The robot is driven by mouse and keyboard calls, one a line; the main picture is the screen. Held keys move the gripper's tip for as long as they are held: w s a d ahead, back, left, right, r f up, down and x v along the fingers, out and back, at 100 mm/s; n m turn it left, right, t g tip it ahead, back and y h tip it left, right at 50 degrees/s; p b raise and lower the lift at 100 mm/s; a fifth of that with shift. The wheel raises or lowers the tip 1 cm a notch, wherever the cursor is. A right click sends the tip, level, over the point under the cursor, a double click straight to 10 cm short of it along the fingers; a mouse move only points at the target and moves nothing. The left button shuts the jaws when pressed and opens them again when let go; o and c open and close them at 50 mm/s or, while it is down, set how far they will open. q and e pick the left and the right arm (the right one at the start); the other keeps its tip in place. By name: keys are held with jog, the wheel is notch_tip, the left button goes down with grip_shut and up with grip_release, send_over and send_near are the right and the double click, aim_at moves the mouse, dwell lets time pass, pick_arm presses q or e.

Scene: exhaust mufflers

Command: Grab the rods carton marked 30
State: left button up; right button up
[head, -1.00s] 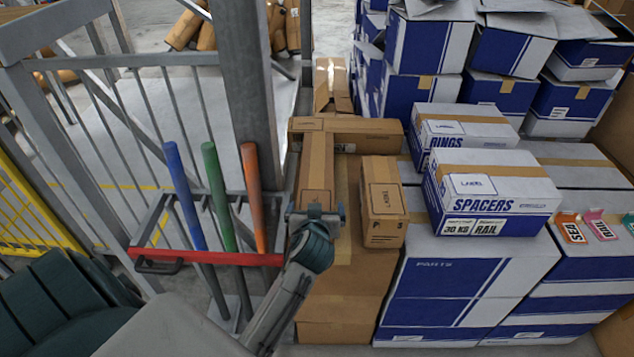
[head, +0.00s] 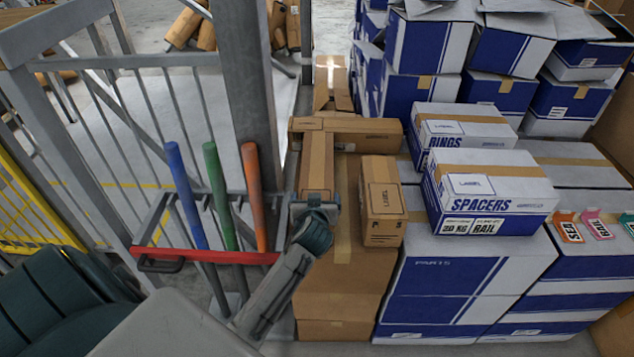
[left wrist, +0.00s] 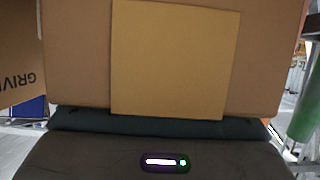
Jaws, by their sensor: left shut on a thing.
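A long, narrow brown carton (head: 317,160) lies pointing away from me on top of a larger brown carton stack. My left gripper (head: 316,197) is shut on its near end. In the left wrist view a brown carton face (left wrist: 80,60) with a paler tape strip fills the middle, close against my left gripper (left wrist: 165,122). I cannot read a rods marking or a 30 on this carton. My right gripper is not in view.
A crosswise brown carton (head: 365,133) lies behind, and a small labelled carton (head: 383,205) sits close on the right. A white-blue SPACERS box (head: 490,195) is further right. Left stand a rack with a red bar (head: 210,257), coloured poles (head: 253,190) and a grey post (head: 250,80).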

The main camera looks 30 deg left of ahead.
pick_arm(q)
jog(key=shift+r, duration=0.15)
jog(key=shift+r, duration=0.1)
